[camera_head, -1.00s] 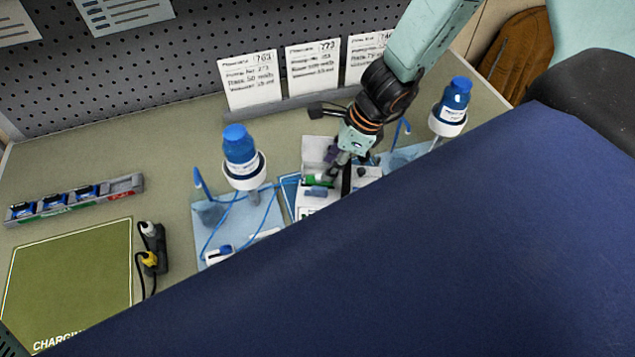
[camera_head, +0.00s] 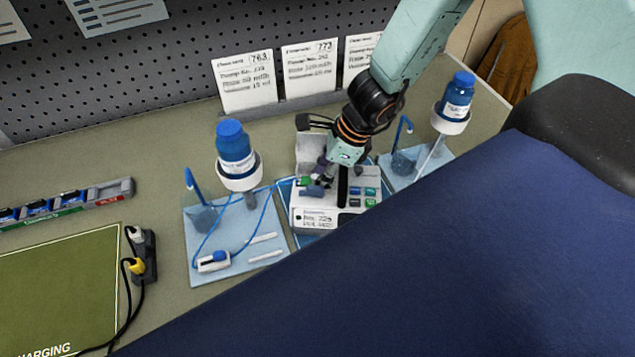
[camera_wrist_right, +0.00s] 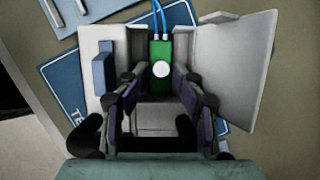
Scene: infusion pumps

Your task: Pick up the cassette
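A green block with a white round spot, which looks like the cassette, sits in the opened white pump (camera_head: 318,217); I see it best in the right wrist view (camera_wrist_right: 160,52), with blue tubes running from its top. In the head view only a small green part (camera_head: 304,181) of it shows. My right gripper (camera_wrist_right: 161,76) is over the pump, pointing down, with its fingers on either side of the block. The fingers look apart, with narrow gaps beside the block. The pump's door (camera_wrist_right: 233,65) stands open to the right in the wrist view. My left gripper is out of view.
A light blue mat (camera_head: 195,236) left of the pump holds a bottle stand, blue tubing and a white-and-blue clip (camera_head: 213,262). Another blue bottle (camera_head: 458,95) stands on the right. Cards (camera_head: 310,72) stand behind. A charging mat (camera_head: 55,290) lies at left.

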